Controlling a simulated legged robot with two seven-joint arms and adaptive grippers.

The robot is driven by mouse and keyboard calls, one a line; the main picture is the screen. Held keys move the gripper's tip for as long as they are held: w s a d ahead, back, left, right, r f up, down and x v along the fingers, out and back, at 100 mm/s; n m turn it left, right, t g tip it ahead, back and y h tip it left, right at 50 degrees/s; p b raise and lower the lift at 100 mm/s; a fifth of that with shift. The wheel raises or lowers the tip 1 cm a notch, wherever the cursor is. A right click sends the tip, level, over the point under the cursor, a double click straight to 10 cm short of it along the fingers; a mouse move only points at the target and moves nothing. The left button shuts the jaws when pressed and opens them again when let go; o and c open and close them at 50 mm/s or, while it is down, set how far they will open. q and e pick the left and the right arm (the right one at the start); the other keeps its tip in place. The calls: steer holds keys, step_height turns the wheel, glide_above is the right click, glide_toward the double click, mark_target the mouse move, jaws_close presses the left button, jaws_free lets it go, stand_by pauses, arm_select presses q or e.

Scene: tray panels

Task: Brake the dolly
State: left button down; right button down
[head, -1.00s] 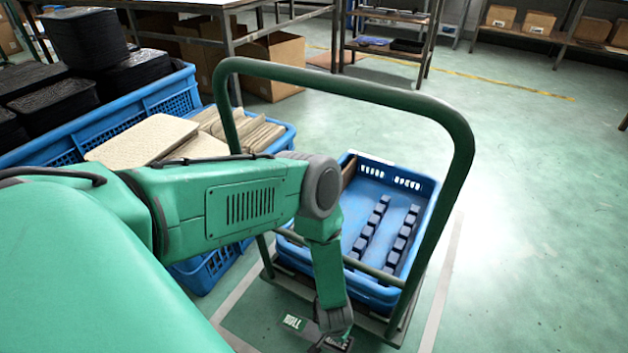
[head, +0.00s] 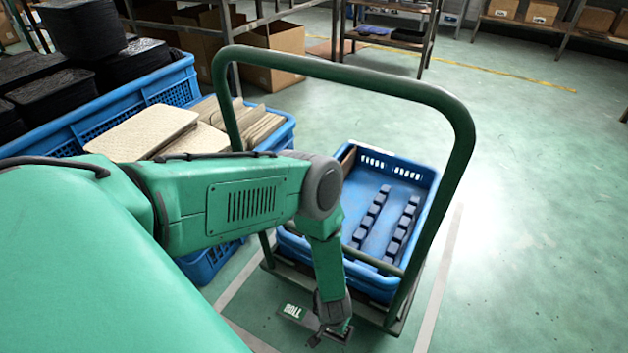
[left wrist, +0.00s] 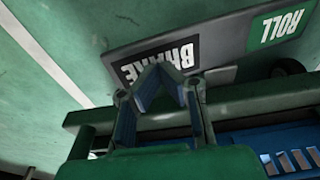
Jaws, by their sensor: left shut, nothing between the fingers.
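The dolly's green push handle (head: 345,72) stands upright above its dark deck (head: 372,318). A grey pedal plate at the near end carries a green ROLL label (head: 292,311) and a black BRAKE label. The plate (left wrist: 218,47), the ROLL label (left wrist: 277,28) and the BRAKE label (left wrist: 185,50) show larger in the left wrist view. My left gripper (head: 328,338) is shut and empty at the plate's BRAKE end. In the left wrist view its blue-padded fingers (left wrist: 165,80) partly cover the BRAKE label; I cannot tell whether they touch it.
A blue crate (head: 425,180) with two rows of small dark blue pieces rides on the dolly. Another blue crate (head: 285,135) with beige panels stands left of it. A larger blue bin (head: 150,95) holds black trays. The floor to the right is clear.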

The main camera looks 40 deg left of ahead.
arm_select(q)
steer(key=shift+f, duration=1.45)
stand_by(0.6)
steer(key=shift+r, duration=0.1)
steer(key=shift+r+p, duration=2.7)
steer(key=shift+r, duration=0.75)
